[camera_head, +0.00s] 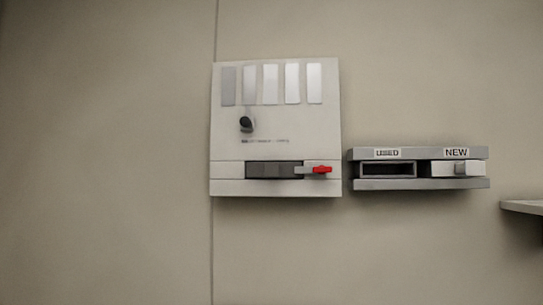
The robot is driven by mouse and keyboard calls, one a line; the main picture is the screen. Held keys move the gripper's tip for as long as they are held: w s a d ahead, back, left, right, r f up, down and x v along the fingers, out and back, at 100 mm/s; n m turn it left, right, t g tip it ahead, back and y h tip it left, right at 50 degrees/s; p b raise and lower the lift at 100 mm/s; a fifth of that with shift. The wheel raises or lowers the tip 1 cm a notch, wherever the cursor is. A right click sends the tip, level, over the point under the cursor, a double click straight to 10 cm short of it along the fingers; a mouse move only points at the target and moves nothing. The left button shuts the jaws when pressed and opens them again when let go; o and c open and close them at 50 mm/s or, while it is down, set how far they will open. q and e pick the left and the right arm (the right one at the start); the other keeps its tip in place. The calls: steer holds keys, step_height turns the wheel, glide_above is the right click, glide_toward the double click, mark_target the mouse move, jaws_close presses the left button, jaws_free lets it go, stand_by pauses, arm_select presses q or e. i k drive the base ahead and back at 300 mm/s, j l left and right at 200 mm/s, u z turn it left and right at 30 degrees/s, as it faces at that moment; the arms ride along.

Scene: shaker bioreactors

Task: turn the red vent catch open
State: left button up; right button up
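The red vent catch (321,170) sits at the lower right of a pale wall panel (290,125). It lies roughly horizontal, with its red part pointing right. A grey piece joins its left end and reaches to a dark slot (273,170) in the panel.
A black knob (247,124) and a row of several light strips are on the panel above. To the right, a grey wall holder (420,154) has an empty-looking USED bay (388,170) and a NEW bay holding a white block (458,169).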

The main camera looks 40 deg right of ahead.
mark_target(321, 170)
steer(key=z, duration=1.1)
